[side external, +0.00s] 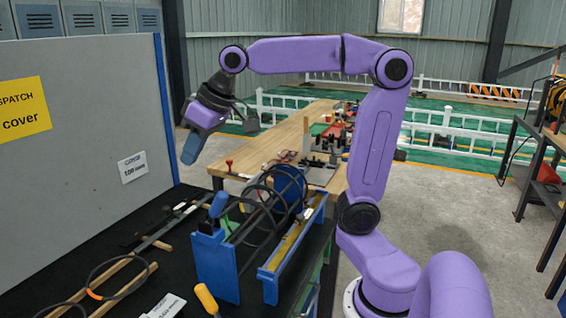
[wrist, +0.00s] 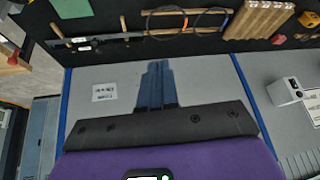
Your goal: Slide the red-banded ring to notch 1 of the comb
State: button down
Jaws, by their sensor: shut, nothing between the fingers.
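My gripper (side external: 189,152) is shut and empty, raised in front of the grey panel, to the left of and above the blue rebar frame. In the wrist view its blue fingers (wrist: 156,72) are together with nothing between them. One loose dark ring with an orange band (side external: 94,295) lies on wooden strips at the lower left. The blue frame (side external: 215,268) has a yellowish bar (side external: 290,243) along its right side. I cannot tell the comb or its notches.
The grey panel (side external: 85,120) stands close behind my gripper. A blue-handled tool (side external: 218,204) rises at the frame's near end, and an orange-handled tool (side external: 207,298) is in front. A wooden table (side external: 270,142) with fixtures lies beyond. The air around my gripper is clear.

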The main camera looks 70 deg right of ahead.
jog(key=w+d+f+m+g+h, duration=0.1)
jog(key=w+d+m+g, duration=0.15)
jog(key=d+m, duration=0.6)
jog(key=w+d+f+m+g, duration=0.1)
jog(key=w+d+m, duration=0.2)
jog(key=d, duration=1.1)
jog(key=s+d+f+m+g+y, duration=0.15)
jog(key=s+d+m, duration=0.25)
jog(key=d, duration=0.6)
jog(key=s+d+f+m+y, duration=0.15)
jog(key=s+d+m, duration=0.35)
jog(key=d, duration=0.5)
jog(key=a+r+x, duration=0.1)
jog(key=a+x, duration=0.1)
jog(key=x, duration=1)
jog(key=shift+s+a+f+h, duration=0.2)
jog(key=shift+a+f+h, duration=0.05)
jog(key=shift+a+h, duration=0.05)
